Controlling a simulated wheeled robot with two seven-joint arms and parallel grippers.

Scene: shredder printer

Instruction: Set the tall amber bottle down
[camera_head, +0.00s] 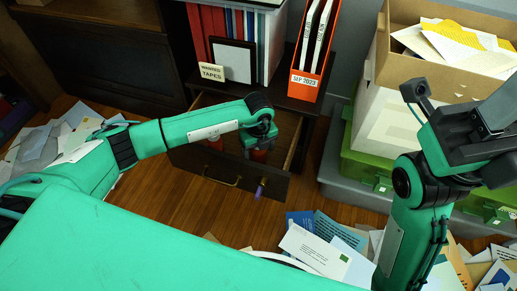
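My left arm reaches across to an open dark wooden drawer (217,176), and my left gripper (259,146) points down into it. A small reddish-brown thing (259,156) shows right under the fingers; it may be the top of the amber bottle, but its body is hidden by the drawer front. I cannot tell whether the fingers are closed on it. Another red-topped thing (215,144) stands to its left in the drawer, partly behind my arm. My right gripper (497,112) is raised at the right edge, partly cut off, and its fingers are not clear.
Boxes and green-grey bins (359,165) stand at right. Papers (314,250) litter the floor. A purple tag (260,190) hangs on the drawer front.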

